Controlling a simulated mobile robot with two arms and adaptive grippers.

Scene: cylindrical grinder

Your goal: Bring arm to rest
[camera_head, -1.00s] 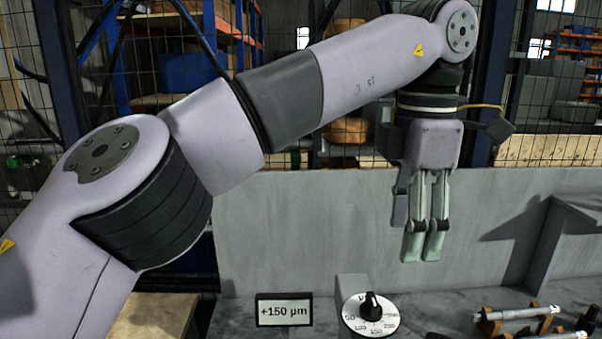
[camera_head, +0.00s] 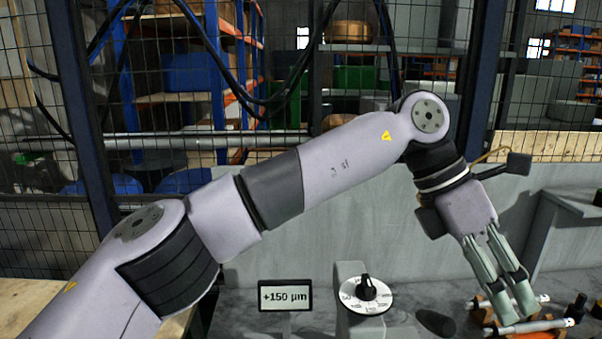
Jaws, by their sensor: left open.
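My left arm comes in from the left and reaches across to the right. My left gripper (camera_head: 512,305) hangs at the right side of the picture, tilted, with its fingers pointing down and to the right. Its fingers are open with a gap between them. They overlap in view a rack (camera_head: 547,335) with metal shafts (camera_head: 530,325); I cannot tell whether they touch it. I see nothing clearly held. My right gripper is out of view.
A display (camera_head: 285,296) reading +150 µm and a dial (camera_head: 366,295) with a black knob stand on the grey machine top. A grey panel (camera_head: 330,235) rises behind. A wire mesh fence with shelves stands further back. A grey block (camera_head: 570,230) stands at the right.

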